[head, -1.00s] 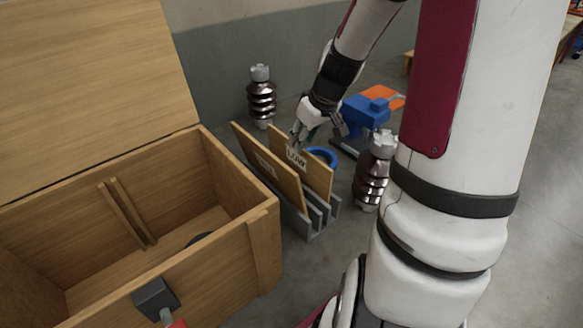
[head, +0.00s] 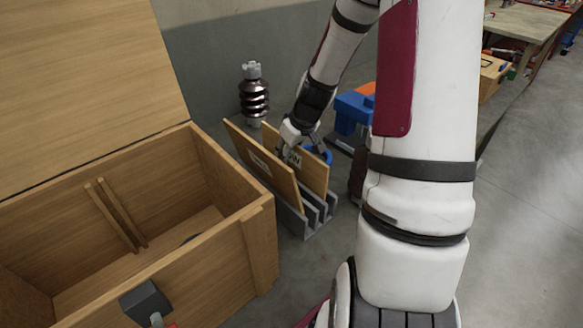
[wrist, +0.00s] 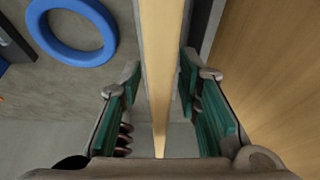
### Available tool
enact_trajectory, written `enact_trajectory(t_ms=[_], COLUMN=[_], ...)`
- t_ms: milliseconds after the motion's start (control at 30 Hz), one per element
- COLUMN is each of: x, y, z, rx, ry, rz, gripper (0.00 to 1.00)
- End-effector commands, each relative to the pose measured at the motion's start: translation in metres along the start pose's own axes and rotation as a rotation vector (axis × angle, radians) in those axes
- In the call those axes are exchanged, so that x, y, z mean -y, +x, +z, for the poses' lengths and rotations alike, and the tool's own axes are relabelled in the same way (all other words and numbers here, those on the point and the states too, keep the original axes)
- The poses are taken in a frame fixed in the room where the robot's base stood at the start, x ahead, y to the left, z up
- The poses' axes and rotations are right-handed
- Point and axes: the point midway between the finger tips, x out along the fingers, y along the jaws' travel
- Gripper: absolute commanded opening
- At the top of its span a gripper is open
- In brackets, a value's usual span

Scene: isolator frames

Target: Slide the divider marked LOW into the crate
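The divider marked LOW (head: 313,175) is a thin wooden board standing in a grey slotted rack (head: 307,225). Its white label is partly covered by my gripper (head: 296,143), at the board's upper part. In the wrist view, my gripper (wrist: 160,72) has its green-padded fingers on both sides of the divider's edge (wrist: 162,60). A narrow gap shows on the left, so the fingers look open around it; contact on the right is unclear. The wooden crate (head: 215,270) stands open at left, with a pair of slats (head: 122,215) on its inner wall.
Another labelled board (head: 262,165) stands in the rack, left of the LOW one. A ribbed insulator (head: 254,95) stands behind. A blue ring (wrist: 72,30) lies beside the rack, near a blue object (head: 352,110). The crate's lid (head: 80,80) is raised.

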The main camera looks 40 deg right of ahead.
Motion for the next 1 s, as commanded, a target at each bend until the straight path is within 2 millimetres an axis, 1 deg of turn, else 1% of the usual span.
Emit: enact_trajectory(t_ms=[67,100,200,567,667,767,1000], x=[0.0,0.0,0.0,0.0,0.0,0.0,-0.001], y=[0.0,0.0,-0.001,-0.001,-0.006,-0.019,-0.063], z=[0.0,0.0,0.0,-0.001,-0.003,-0.009,-0.027], rx=[0.0,0.0,0.0,-0.001,-0.002,-0.004,-0.005], ry=[0.0,0.0,0.0,0.0,0.0,-0.002,-0.001], rz=[0.0,0.0,0.0,0.001,0.002,0.003,0.004], gripper=[0.31,0.22,0.0,0.0,0.0,0.0,0.0])
